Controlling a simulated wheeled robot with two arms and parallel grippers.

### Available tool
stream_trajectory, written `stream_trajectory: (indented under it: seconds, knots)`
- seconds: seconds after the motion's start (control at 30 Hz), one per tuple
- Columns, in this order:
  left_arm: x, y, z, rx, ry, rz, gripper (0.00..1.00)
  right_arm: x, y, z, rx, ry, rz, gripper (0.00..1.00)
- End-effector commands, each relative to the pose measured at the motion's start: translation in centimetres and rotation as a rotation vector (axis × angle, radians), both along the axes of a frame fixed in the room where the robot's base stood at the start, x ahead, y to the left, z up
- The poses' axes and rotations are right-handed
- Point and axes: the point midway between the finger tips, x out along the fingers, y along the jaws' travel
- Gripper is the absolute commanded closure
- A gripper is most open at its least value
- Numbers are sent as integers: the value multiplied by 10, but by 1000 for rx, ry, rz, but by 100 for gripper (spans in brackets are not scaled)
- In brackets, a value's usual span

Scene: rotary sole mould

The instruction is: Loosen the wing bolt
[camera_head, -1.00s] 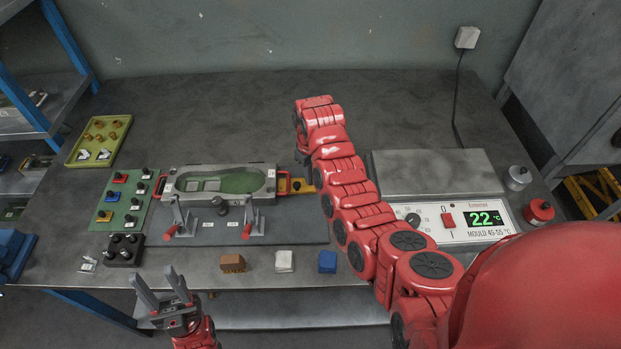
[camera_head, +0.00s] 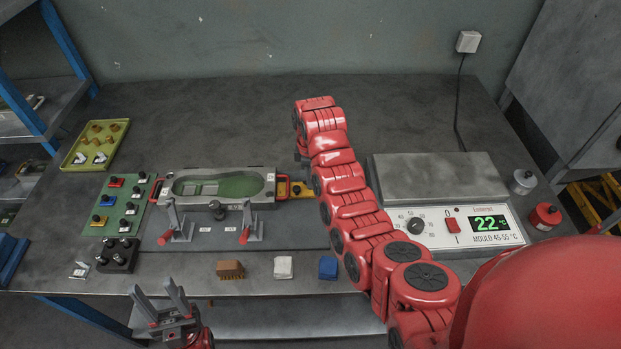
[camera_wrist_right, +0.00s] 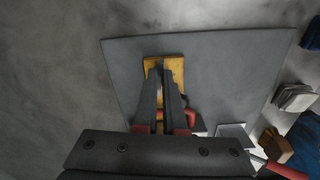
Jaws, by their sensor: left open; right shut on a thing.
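A yellow block (camera_head: 283,188) sits at the right end of the grey sole mould (camera_head: 218,187), which has a green sole-shaped cavity. My right arm reaches over from the right. In the right wrist view, my right gripper (camera_wrist_right: 160,66) points down onto the yellow block (camera_wrist_right: 177,68), its fingers closed on a small part there. That part is probably the wing bolt; the fingers hide it, so I cannot tell how it is turned. My left gripper (camera_head: 152,289) is open and empty, in front of the table's front edge.
Two toggle clamps with red handles (camera_head: 166,238) stand before the mould. A heater unit (camera_head: 492,223) reading 22 stands right. The table behind the mould is clear.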

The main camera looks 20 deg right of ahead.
Motion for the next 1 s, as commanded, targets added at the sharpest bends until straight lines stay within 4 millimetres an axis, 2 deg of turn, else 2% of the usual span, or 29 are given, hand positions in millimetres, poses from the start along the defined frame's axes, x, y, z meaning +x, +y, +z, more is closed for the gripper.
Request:
stream_trajectory:
  seconds: [0.5,0.53,0.67,1.0]
  knots:
    - [0,0,0,0,0,0,50,0,-1,0,-1,0,17,100]
    - [0,0,0,0,0,0,50,0,-1,0,-1,0,17,87]
    - [0,0,0,0,0,0,50,0,0,0,-1,0,17,64]
    - [0,0,3,0,0,0,50,0,0,3,0,0,17,62]
